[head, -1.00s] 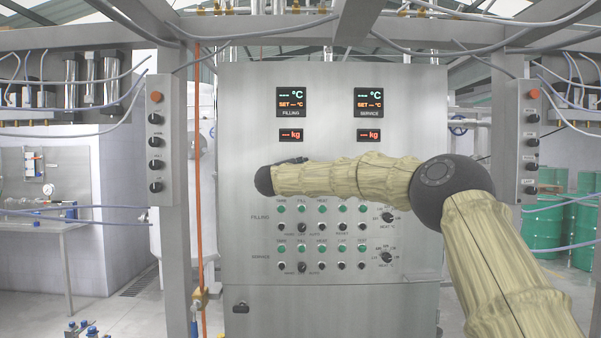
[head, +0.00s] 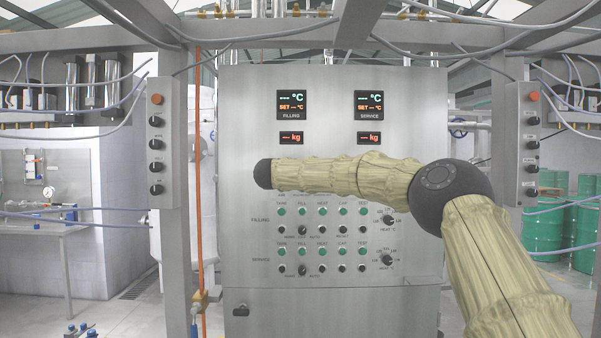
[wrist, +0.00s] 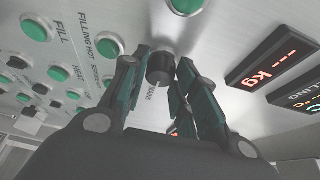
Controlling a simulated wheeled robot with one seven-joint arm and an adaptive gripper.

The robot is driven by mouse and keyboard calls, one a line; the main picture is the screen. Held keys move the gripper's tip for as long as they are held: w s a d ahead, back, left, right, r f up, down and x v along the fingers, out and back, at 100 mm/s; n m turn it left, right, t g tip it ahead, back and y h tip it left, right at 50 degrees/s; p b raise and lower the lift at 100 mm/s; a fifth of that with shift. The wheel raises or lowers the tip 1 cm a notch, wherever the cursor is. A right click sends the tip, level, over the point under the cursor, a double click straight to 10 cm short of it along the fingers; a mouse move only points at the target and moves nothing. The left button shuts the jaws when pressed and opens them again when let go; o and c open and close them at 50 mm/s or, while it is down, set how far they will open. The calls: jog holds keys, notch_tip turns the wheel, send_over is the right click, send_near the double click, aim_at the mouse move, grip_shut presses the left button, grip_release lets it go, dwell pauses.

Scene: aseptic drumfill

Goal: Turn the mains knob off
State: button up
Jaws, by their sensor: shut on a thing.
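The mains knob (wrist: 160,70) is a black round knob on the steel panel, with the word MAINS beside it in the wrist view. My gripper (wrist: 158,78) has its two dark fingers on either side of this knob and is shut on it. In the head view the knob and the gripper's fingers are hidden behind my arm. The angle of the knob's pointer cannot be made out.
The steel control cabinet (head: 235,225) fills the middle of the head view. A green button (wrist: 187,5) sits close to the knob, and several more buttons are nearby. Red kg displays (wrist: 275,62) are at the right. Side posts carry switch boxes (head: 157,130).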

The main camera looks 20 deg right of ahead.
jog(key=o, duration=1)
jog(key=shift+d+f, duration=0.1)
jog(key=v, duration=1.2)
